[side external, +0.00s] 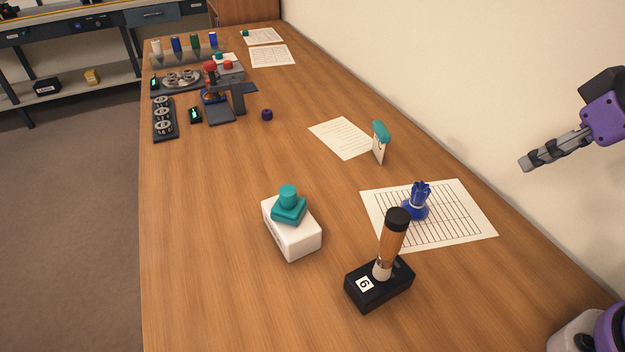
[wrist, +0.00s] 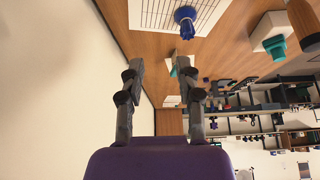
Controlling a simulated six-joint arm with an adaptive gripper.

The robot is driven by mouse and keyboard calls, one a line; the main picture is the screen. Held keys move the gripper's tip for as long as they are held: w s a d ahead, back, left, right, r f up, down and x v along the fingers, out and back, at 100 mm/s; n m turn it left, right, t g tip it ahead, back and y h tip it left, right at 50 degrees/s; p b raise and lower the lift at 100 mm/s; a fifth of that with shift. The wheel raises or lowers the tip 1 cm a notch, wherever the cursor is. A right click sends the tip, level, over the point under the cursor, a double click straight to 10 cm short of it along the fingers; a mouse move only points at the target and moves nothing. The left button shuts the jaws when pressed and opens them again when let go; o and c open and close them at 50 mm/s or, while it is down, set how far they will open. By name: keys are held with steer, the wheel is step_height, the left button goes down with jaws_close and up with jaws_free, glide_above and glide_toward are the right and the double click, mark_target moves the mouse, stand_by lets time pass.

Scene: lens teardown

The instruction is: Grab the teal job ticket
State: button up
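The teal job ticket (side external: 380,143) looks like a small white card standing upright on the table, with a teal top edge. In the wrist view a small teal-and-white piece, likely the ticket (wrist: 173,69), shows beyond my fingertips, beside the right finger. My gripper (side external: 526,163) is at the right in the side view, raised near the wall and well apart from the ticket. In the wrist view the two fingers of my gripper (wrist: 160,66) are spread with nothing between them.
A white box with a teal knob (side external: 289,197), a black block with a wooden handle (side external: 393,240) and a blue piece on a gridded sheet (side external: 455,232) stand nearer. A paper (side external: 338,137) lies beside the ticket. The wall runs along the right.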

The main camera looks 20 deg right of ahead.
steer(key=w+r, duration=0.1)
steer(key=w, duration=0.9)
steer(key=m+g+h, duration=0.1)
steer(key=m, duration=0.1)
glide_above(386, 134)
steer(key=s, duration=0.3)
step_height(386, 134, down, 8)
steer(key=x, duration=0.5)
steer(key=shift+w+a, duration=0.25)
steer(key=x, duration=0.6)
steer(key=shift+s, duration=0.1)
jaws_close()
